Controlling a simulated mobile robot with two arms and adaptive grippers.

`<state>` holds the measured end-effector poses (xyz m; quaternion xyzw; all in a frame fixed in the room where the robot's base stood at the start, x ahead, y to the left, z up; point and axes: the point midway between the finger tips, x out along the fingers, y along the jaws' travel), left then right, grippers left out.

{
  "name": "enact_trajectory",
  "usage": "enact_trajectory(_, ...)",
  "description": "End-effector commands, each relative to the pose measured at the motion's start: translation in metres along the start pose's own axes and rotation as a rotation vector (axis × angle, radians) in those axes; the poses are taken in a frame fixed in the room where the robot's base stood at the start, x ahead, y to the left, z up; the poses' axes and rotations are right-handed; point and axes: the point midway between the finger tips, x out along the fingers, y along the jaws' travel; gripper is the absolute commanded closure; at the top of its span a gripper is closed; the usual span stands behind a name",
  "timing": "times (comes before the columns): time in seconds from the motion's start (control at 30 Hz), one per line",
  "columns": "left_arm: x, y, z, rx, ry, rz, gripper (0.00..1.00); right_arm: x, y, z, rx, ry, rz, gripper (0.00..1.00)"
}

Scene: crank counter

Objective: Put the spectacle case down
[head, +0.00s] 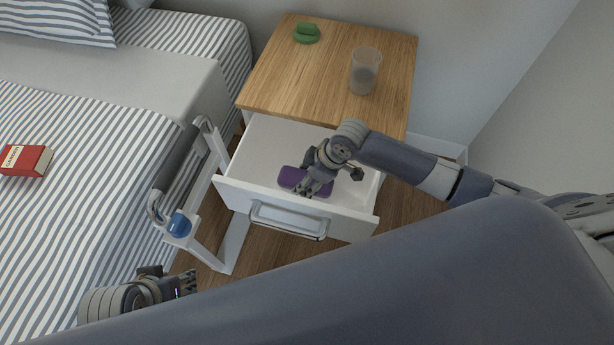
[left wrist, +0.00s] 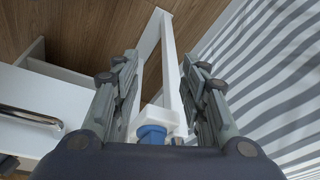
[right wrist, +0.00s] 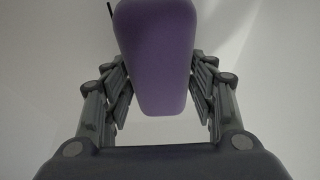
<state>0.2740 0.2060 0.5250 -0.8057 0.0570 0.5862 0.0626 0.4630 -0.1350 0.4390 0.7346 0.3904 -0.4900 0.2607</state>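The purple spectacle case (head: 293,177) is inside the open drawer (head: 262,139), near its front wall. It also shows in the right wrist view (right wrist: 155,55), between the fingers. My right gripper (head: 308,187) reaches down into the drawer, with its fingers against both sides of the case. The fingers hide part of the case in the head view, and I cannot tell whether it touches the drawer floor. My left gripper (head: 188,283) is open and empty, low beside the bed; its parted fingers show in the left wrist view (left wrist: 162,75).
The wooden nightstand top (head: 290,80) holds a translucent cup (head: 365,72) and a green object (head: 306,33). The drawer's front has a metal handle (head: 288,222). A white frame with a grey bar (head: 178,160) and blue knob (head: 179,225) stands by the bed. A red box (head: 25,160) lies on the bed.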

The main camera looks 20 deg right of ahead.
Motion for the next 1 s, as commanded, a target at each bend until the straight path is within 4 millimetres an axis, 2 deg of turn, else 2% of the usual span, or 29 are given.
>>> enact_trajectory(0.03, 0.0, 0.0, 0.0, 0.0, 0.0, 0.0, 0.6, 0.0, 0.0, 0.0, 0.0, 0.0, 0.0, 0.33)
enact_trajectory(0.07, 0.0, 0.0, 0.0, 0.0, 0.0, 0.0, 0.6, 0.0, 0.0, 0.0, 0.0, 0.0, 0.0, 0.29)
enact_trajectory(0.43, 0.0, 0.0, 0.0, 0.0, 0.0, 0.0, 0.6, -0.002, 0.0, -0.001, 0.0, 0.0, 0.0, 0.29)
enact_trajectory(0.6, -0.005, 0.0, -0.003, 0.0, 0.003, 0.0, 0.6, -0.023, 0.001, -0.002, 0.001, -0.001, 0.002, 0.29)
enact_trajectory(1.0, 0.062, 0.003, 0.004, 0.004, -0.038, 0.007, 0.6, -0.085, 0.0, -0.002, 0.0, -0.001, 0.0, 0.29)
